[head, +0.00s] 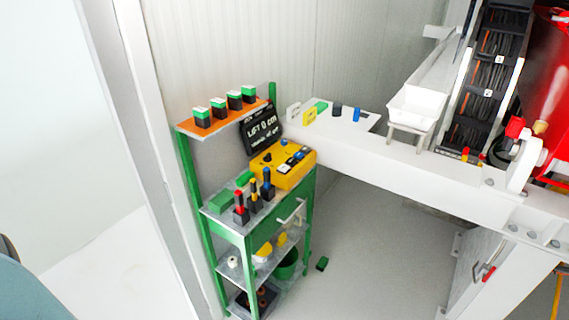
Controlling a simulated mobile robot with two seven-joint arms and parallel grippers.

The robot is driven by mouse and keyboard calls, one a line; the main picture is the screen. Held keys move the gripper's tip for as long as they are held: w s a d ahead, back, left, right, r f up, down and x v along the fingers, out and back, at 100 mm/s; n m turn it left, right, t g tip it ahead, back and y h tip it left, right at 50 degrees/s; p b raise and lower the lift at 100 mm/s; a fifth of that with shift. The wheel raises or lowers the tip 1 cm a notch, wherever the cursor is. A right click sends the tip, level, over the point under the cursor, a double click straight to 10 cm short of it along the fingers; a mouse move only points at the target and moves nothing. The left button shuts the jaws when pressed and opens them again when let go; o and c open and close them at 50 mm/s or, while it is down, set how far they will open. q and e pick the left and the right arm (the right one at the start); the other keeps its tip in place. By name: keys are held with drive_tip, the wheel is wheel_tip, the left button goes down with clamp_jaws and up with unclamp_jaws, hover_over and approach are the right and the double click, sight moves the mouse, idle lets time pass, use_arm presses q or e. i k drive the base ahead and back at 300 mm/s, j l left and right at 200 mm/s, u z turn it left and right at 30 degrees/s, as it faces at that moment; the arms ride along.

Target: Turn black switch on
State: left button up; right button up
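A yellow control box (294,180) stands on the green shelf rack, at the middle of the head view. Small dark and white controls sit on its top. A black display (262,128) behind the box reads "LIFT 0 cm", with a smaller unclear line below. Neither gripper is in view.
The green rack (190,190) stands against the wall panel. Its shelves hold black-and-green blocks (219,107), upright coloured-handled tools (253,192) and bins. A white beam (400,165) runs right from the rack.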

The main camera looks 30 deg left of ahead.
sight(268, 158)
drive_tip(key=i+u, duration=0.1)
drive_tip(key=u, duration=0.75)
